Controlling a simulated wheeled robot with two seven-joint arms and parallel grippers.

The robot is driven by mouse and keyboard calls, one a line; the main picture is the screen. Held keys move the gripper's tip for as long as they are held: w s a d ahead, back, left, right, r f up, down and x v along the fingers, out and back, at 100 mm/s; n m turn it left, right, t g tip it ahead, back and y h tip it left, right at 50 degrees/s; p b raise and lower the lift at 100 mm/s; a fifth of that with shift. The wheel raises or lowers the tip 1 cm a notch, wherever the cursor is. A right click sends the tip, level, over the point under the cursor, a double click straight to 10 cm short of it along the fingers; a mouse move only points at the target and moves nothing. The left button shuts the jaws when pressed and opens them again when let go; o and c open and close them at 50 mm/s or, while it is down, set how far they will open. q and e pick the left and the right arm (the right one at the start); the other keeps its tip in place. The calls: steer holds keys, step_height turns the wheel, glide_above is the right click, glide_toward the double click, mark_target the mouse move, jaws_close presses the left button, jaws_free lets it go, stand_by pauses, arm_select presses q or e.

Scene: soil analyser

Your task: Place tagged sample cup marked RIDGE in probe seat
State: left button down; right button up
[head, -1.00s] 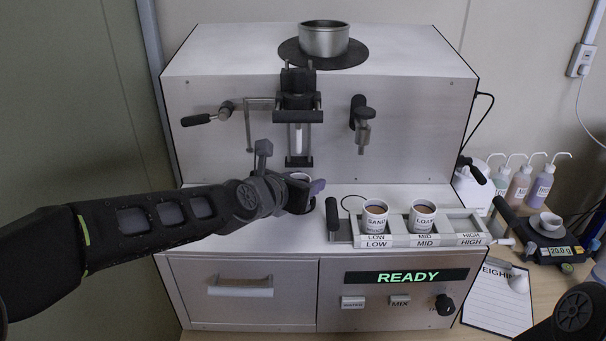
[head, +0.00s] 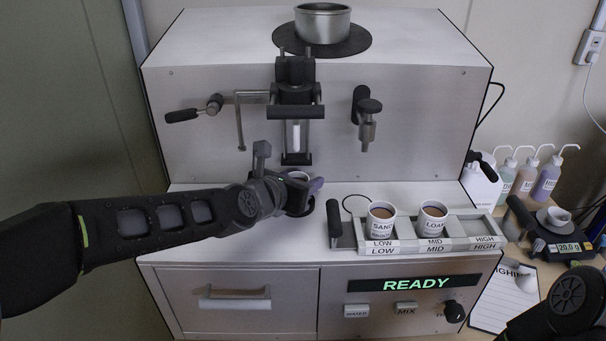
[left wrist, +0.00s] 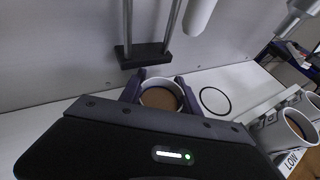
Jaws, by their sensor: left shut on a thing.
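My left gripper (head: 304,190) is shut on a white cup (head: 298,175) with brown soil in it, below and in front of the probe frame. In the left wrist view the gripper's purple fingers (left wrist: 160,88) sit on either side of this cup (left wrist: 163,98). Its marking is hidden from both views. The white probe (head: 296,136) hangs upright above a dark crossbar (head: 297,159), which also shows in the left wrist view (left wrist: 143,54). I cannot make out the seat clearly, nor whether the cup touches the deck. My right gripper is out of view.
A rack (head: 345,236) holds a SAND cup (head: 381,226) at LOW and a LOAM cup (head: 432,222) at MID; HIGH is empty. A thin dark ring (head: 357,201) lies on the deck. The display (head: 415,284) reads READY. A scale (head: 556,240) and bottles stand at right.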

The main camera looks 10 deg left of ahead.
arm_select(q)
steer(key=shift+s+d+r, duration=0.1)
steer(key=shift+s+r, duration=0.05)
steer(key=shift+s, duration=0.15)
steer(key=shift+w, duration=0.1)
steer(key=c, duration=1.1)
jaws_free()
steer(key=shift+c, duration=0.2)
steer(key=v, duration=1.2)
steer(key=shift+p, duration=0.4)
